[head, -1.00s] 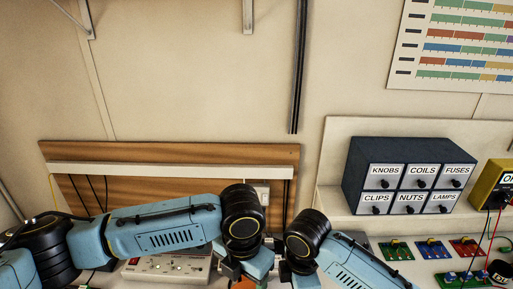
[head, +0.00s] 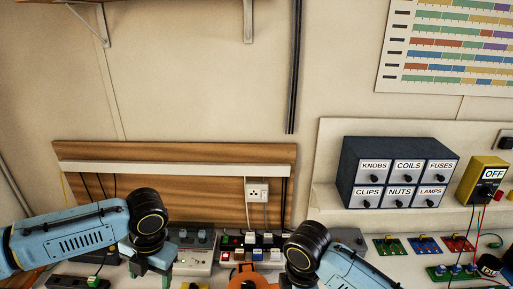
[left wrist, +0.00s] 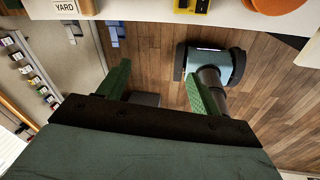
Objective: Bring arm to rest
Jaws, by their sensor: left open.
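My left arm comes in from the left in the head view, and my left gripper (head: 155,270) hangs below its black wrist joint near the bottom edge. In the left wrist view its two green fingers (left wrist: 160,88) stand wide apart with nothing between them. Wood floor shows beyond them, and the bench edge lies at the top of that view. My right arm (head: 335,265) comes in at the bottom, right of the middle; its gripper is out of sight.
An orange round object (head: 252,276) is on the bench between the arms. A power strip (head: 92,283) lies at the left front. A drawer cabinet (head: 398,172) and a yellow meter (head: 482,180) stand at the right, with small circuit boards (head: 424,246) in front.

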